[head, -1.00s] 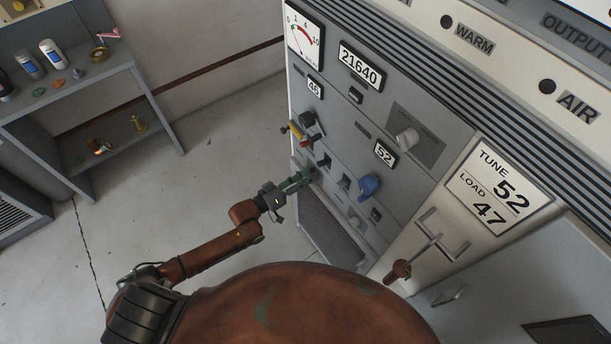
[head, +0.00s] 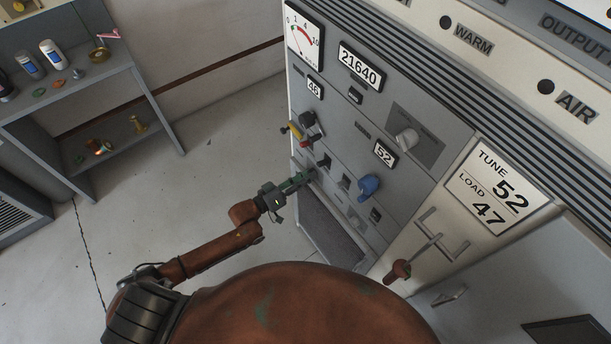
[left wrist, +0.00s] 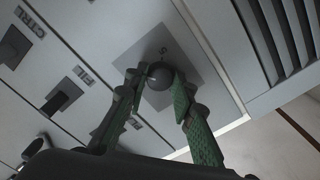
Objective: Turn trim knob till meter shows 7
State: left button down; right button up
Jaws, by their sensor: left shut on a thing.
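The trim knob, a round dark grey knob (left wrist: 159,76), sits on a grey square plate and shows between my left gripper's green fingers in the left wrist view. My left gripper (head: 306,176) is at the lower left of the rack panel and is shut on this knob, which its fingers hide in the head view. The meter (head: 303,40) is at the panel's top left, with a white face and a red arc; its needle is too small to read surely. My right gripper is not in view.
A blue knob (head: 369,186), a pale knob (head: 406,139) and a yellow and red handle (head: 297,132) stick out of the panel near my left gripper. A grey shelf (head: 110,75) with small items stands at the left. The floor between is clear.

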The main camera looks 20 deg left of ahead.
pick_arm(q)
jog(key=shift+m+p, duration=0.55)
jog(key=shift+m, duration=2.05)
jog(key=c, duration=1.6)
grip_release()
jog(key=shift+a, duration=0.1)
jog(key=v, duration=1.2)
